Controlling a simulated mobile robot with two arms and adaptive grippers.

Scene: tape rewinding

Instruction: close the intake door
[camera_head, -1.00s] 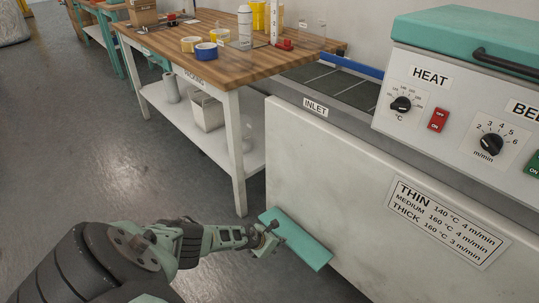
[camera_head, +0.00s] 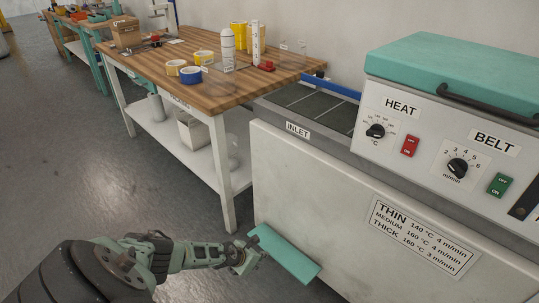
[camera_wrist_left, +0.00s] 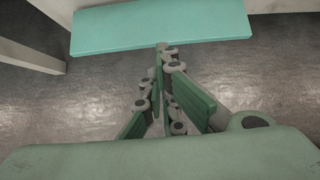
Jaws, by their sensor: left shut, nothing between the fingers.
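The intake door appears to be the teal flap (camera_head: 287,254) sticking out from the lower left front of the white machine (camera_head: 320,190). It is tilted out from the panel, not flush. In the left wrist view the teal flap (camera_wrist_left: 160,25) spans the top. My left gripper (camera_head: 246,257) is shut and empty at the flap's left edge. In the left wrist view the fingertips of the left gripper (camera_wrist_left: 164,48) meet at the flap's near edge; I cannot tell whether they touch it. My right gripper is not in view.
A wooden workbench (camera_head: 165,62) with tape rolls and bottles stands left of the machine; its white leg (camera_head: 222,180) is near the flap. The machine's top has a heat knob (camera_head: 376,131), belt knob (camera_head: 457,168) and switches. Grey floor (camera_head: 100,170) left of the flap is free.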

